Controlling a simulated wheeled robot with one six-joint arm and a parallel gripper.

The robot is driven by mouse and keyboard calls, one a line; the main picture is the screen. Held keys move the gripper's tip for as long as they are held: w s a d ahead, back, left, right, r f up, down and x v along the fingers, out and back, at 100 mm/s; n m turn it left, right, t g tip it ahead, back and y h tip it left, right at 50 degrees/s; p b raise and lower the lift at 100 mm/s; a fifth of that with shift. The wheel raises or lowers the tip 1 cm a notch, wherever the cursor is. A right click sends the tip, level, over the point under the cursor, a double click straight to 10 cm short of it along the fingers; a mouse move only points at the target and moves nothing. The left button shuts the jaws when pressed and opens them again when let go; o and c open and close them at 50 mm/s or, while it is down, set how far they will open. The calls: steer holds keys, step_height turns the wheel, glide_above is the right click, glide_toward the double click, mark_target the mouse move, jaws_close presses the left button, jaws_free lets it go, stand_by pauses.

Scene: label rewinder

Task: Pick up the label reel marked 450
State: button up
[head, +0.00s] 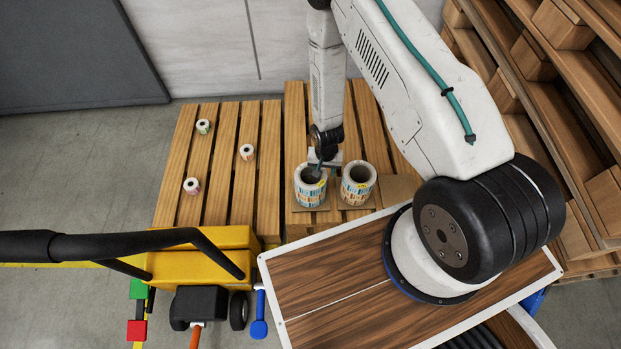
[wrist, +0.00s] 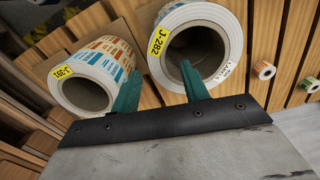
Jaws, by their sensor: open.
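Two large label reels stand side by side on the slatted pallet (head: 293,217). The left reel (head: 310,194) has a yellow tag reading J-282; the same reel (wrist: 229,32) is nearer the middle in the wrist view. The right reel (head: 357,191) also shows in the wrist view (wrist: 108,52), its yellow tag blurred, perhaps J-391. I can read no 450 on either. My gripper (wrist: 160,68) is open at the J-282 reel. One green finger is over its hollow core, the other by its outer side, between the reels. Contact cannot be told.
Three small reels (head: 190,186) (head: 247,152) (head: 203,126) stand spread out on the left pallet (head: 222,190). A yellow cart part (head: 200,265) is in front. Stacked wooden pallets (head: 540,70) rise at the right. The left pallet has free room.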

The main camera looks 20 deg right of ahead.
mark_target(324, 175)
step_height(324, 175, down, 4)
steer(key=shift+d+f, duration=0.15)
steer(key=shift+f, duration=0.1)
steer(key=shift+c, duration=0.4)
steer(key=shift+w, duration=0.1)
jaws_close()
steer(key=shift+r, duration=0.1)
